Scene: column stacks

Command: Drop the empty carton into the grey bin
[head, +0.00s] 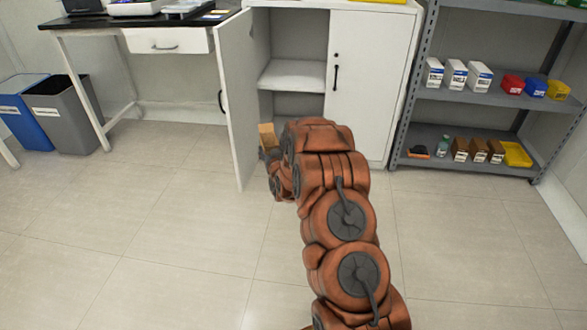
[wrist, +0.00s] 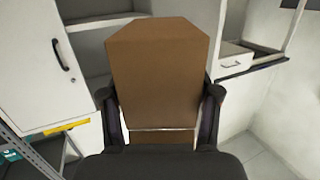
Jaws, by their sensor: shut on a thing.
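A brown cardboard carton (wrist: 158,72) fills the middle of the wrist view. My gripper (wrist: 160,115) is shut on it, with one dark finger on each side. The grey bin (head: 64,112) stands on the floor at the far left, under the desk's edge, apart from the carton. I cannot see into the bin.
A blue bin (head: 24,108) stands left of the grey one. The white cabinet (head: 370,85) has its left door (head: 238,105) open, between my arm and the bins. A grey shelf rack (head: 480,98) is at right. The left floor is clear.

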